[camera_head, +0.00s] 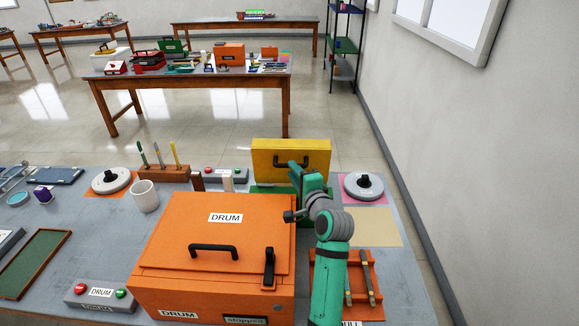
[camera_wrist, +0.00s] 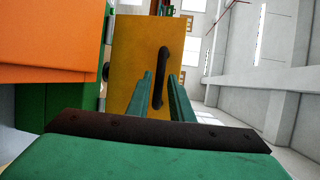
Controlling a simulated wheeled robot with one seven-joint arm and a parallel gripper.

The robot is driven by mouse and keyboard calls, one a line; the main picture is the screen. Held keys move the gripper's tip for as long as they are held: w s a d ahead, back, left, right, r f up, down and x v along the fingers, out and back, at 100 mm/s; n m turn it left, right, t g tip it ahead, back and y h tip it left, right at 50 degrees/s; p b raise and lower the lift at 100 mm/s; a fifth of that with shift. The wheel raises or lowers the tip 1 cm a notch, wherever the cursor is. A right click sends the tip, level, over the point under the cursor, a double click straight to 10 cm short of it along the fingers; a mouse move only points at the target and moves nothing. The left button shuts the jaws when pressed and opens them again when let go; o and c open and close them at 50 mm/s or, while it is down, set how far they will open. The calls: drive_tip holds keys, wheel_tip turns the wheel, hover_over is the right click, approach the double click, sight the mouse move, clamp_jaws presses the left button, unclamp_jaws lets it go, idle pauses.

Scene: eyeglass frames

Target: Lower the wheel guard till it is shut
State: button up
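The wheel guard is probably the yellow panel (camera_head: 262,150) with a black handle (camera_head: 284,161), standing raised at the back of the table above a green base (camera_head: 262,189). In the wrist view the yellow panel (camera_wrist: 135,45) faces me, and its handle (camera_wrist: 163,60) runs lengthwise between my finger lines. My gripper (camera_wrist: 161,77) is open, one teal finger on each side of the handle's lower part. I cannot tell whether the fingers touch it. In the head view my gripper (camera_head: 306,178) is in front of the panel's right part and hides some of it.
A large orange drum box (camera_head: 180,262) with a lid handle stands left of my arm. An orange rack (camera_head: 349,290) lies to the right. A grey disc with a black knob (camera_head: 364,187) sits right of the panel. A button box (camera_head: 226,175) stands left of it.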

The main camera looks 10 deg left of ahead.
drive_tip(key=shift+x, duration=2.15)
clamp_jaws()
drive_tip(key=shift+a, duration=0.1)
